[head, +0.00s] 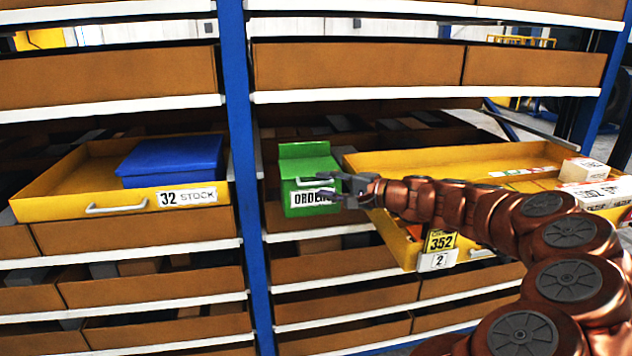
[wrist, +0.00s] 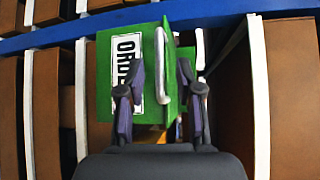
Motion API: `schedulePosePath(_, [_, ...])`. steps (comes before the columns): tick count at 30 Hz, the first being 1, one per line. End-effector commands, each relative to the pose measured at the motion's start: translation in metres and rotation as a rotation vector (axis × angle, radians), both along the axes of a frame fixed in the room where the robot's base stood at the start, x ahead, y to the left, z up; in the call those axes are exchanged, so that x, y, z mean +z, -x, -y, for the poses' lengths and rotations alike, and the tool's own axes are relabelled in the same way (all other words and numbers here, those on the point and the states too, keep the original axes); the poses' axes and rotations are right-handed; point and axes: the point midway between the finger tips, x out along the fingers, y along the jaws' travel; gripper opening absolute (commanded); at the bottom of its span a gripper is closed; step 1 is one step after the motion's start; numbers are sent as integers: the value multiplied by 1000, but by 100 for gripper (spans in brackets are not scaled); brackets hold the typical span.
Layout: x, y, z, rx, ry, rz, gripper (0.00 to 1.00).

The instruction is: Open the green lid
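A green box with a white "ORDERS" label (head: 312,198) stands on the shelf just right of the blue post. The green lid (head: 308,165) is its upper part and looks down in the head view. A pale bar handle (head: 314,182) runs along its front edge. In the wrist view the box appears turned sideways, with the label to the left of the handle (wrist: 160,65). My gripper (head: 333,187) is at the box's front right. Its two dark fingers (wrist: 161,72) are apart, one on each side of the handle. I cannot tell whether either finger touches it.
A yellow drawer (head: 400,163) sticks out right of the green box, close beneath my arm. Another yellow drawer (head: 75,180) with a blue box (head: 172,160) is at left. The blue post (head: 243,150) and white shelf edges bound the space.

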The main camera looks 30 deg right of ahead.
Motion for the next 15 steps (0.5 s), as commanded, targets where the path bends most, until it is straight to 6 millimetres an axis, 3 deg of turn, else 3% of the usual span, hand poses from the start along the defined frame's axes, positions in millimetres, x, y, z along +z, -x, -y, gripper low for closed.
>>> schedulePosePath(6, [-2, -21, -10, 4, 0, 1, 35])
schedulePosePath(15, [-4, -28, -12, 1, 2, 0, 35])
